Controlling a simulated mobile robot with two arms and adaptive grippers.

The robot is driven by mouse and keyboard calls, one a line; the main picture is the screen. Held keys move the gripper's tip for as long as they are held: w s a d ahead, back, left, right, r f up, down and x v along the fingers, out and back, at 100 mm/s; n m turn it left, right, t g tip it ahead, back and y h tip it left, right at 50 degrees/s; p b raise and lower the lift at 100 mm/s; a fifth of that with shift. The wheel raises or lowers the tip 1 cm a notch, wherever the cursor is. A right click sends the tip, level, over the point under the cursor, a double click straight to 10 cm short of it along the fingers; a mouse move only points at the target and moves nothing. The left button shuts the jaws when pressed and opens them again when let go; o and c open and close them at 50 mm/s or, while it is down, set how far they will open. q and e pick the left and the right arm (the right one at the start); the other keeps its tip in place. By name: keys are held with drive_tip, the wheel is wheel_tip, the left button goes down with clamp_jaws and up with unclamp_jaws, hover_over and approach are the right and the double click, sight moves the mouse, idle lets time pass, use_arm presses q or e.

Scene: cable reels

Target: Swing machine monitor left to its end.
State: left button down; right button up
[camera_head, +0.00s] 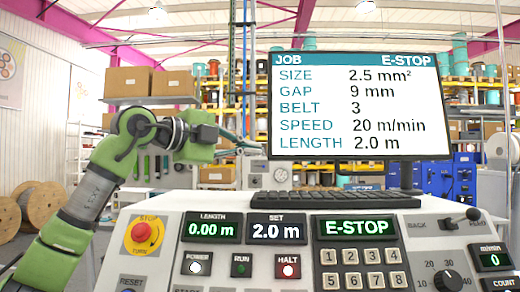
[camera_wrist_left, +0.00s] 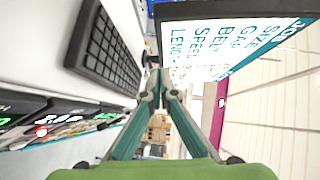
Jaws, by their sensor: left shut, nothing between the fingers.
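The machine monitor (camera_head: 320,106) stands behind the console, its screen facing me and reading JOB, E-STOP and several settings. It also shows in the left wrist view (camera_wrist_left: 222,40), rotated, at the upper right. My left gripper (camera_head: 256,148) reaches in from the left, its fingertips near the monitor's lower left corner. In the left wrist view its teal fingers (camera_wrist_left: 160,82) meet at the tips with nothing between them, close to the monitor's edge. I cannot tell whether they touch it. My right gripper is not in view.
A black keyboard (camera_head: 340,200) lies on the console top below the monitor. The console front (camera_head: 185,225) carries a red stop button (camera_head: 142,232), number displays, keys and a knob. Shelves with boxes and reels stand behind. Wooden reels (camera_head: 40,207) stand at the left.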

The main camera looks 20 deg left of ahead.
use_arm(q)
drive_tip(key=p, duration=0.4)
approach(287, 157)
drive_tip(key=d, duration=0.4)
drive_tip(key=w, duration=0.1)
drive_tip(key=w+p, duration=0.2)
drive_tip(key=w, duration=0.1)
drive_tip(key=shift+a+f, duration=0.15)
drive_tip(key=shift+a, duration=0.2)
drive_tip(key=shift+w+a+f+p, duration=0.2)
drive_tip(key=shift+w+a+p, duration=0.15)
drive_tip(key=shift+w, duration=0.1)
drive_tip(key=shift+w+d+f, duration=0.1)
drive_tip(key=shift+d, duration=0.05)
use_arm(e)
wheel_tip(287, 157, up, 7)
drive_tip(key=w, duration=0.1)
